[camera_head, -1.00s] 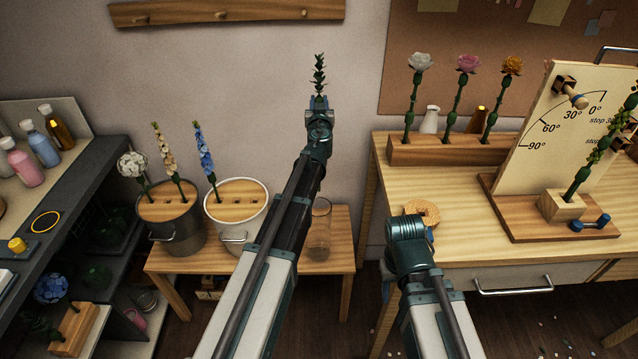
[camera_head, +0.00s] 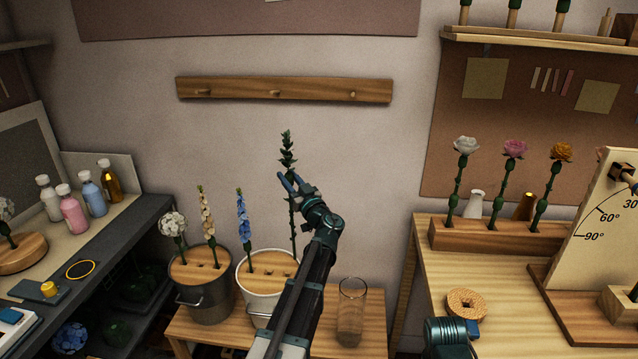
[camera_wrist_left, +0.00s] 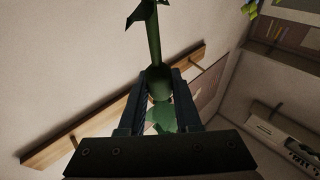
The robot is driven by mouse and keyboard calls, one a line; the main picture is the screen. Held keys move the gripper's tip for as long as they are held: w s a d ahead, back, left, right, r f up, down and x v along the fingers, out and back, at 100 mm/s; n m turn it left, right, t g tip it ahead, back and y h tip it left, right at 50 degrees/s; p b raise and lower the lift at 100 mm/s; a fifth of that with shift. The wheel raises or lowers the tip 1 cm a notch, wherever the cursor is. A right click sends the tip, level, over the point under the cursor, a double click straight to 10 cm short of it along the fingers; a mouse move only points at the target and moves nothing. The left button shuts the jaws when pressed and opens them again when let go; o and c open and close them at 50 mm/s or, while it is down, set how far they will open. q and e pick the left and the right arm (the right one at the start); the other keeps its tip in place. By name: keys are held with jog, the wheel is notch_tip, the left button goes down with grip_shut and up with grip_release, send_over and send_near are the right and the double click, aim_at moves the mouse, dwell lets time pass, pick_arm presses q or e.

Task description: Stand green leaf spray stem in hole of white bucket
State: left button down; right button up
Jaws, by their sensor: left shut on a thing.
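The green leaf spray (camera_head: 288,155) is held upright by my left gripper (camera_head: 290,182), which is shut on its stem below the upper leaves. The stem (camera_head: 293,225) runs down towards the right part of the white bucket's wooden top. I cannot tell whether its lower end is above a hole or in one. The white bucket (camera_head: 258,304) stands on a low wooden bench, with a blue flower in its left part; my left arm covers its right side. In the left wrist view, the green stem (camera_wrist_left: 153,40) passes between the fingers.
A grey bucket (camera_head: 205,302) with white and cream flowers stands left of the white one. A clear glass (camera_head: 351,312) stands to the right on the bench (camera_head: 370,340). A peg rail (camera_head: 285,89) is on the wall behind.

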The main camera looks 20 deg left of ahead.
pick_arm(q)
jog(key=shift+s+a+r+n+g+y, duration=0.2)
jog(key=shift+s+a+n+g+y, duration=0.3)
jog(key=shift+s+a+g+y, duration=0.45)
jog(key=shift+s+d+f+t+h+b, duration=0.1)
jog(key=shift+f+t+h+b, duration=0.1)
jog(key=shift+t+h+b, duration=0.1)
jog(key=shift+f+b, duration=2.7)
jog(key=shift+f, duration=0.05)
jog(key=c, duration=1.2)
grip_release()
jog(key=shift+r, duration=0.15)
jog(key=shift+c, duration=0.2)
grip_shut()
